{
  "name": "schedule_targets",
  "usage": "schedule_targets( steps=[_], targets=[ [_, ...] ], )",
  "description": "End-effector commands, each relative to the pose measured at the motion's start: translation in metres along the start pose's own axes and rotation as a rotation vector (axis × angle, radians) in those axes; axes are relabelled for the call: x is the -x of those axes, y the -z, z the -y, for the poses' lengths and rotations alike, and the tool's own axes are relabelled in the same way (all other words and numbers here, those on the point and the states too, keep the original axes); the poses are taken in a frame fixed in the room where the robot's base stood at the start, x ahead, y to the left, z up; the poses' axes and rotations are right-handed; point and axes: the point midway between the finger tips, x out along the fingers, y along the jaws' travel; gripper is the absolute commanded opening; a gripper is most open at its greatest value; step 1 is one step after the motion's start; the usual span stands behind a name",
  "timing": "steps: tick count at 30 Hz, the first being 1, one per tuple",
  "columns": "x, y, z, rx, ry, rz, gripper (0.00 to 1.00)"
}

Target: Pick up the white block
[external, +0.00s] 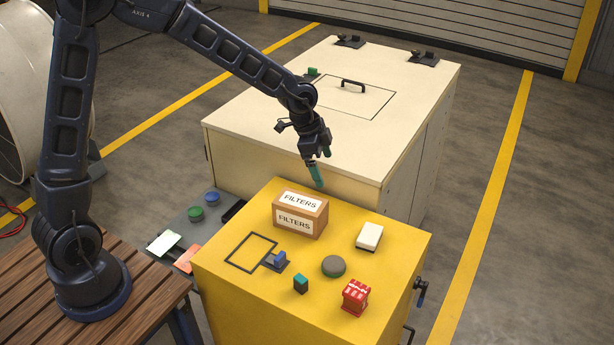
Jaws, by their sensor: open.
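The white block (369,236) lies flat on the right part of the yellow cabinet top (402,255), to the right of the filters box. My gripper (317,178) points downward with green fingertips. It is in the air above and behind the filters box, up and left of the white block in the picture, and apart from it. The jaws look empty. The gap between the fingers is hard to see from this side.
The brown FILTERS box (300,214) stands left of the white block. A grey round knob (333,266), a red box (355,298), a green block (300,284) and a blue-handled fixture (278,259) are on the yellow top. A cream cabinet (400,100) stands behind.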

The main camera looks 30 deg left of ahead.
Motion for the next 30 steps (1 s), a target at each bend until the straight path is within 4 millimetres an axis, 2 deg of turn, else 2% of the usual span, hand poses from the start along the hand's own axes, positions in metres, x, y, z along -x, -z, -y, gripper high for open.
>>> schedule_targets(
  steps=[1,6,12,20,30],
  targets=[
    [-0.016,0.011,-0.004,-0.027,-0.022,-0.009,1.0],
    [-0.061,0.045,-0.019,-0.115,-0.079,-0.049,1.0],
    [-0.094,0.071,-0.033,-0.177,-0.121,-0.085,1.0],
    [-0.11,0.079,-0.039,-0.196,-0.133,-0.097,1.0],
    [-0.153,0.082,-0.045,-0.196,-0.133,-0.097,1.0]
  ],
)
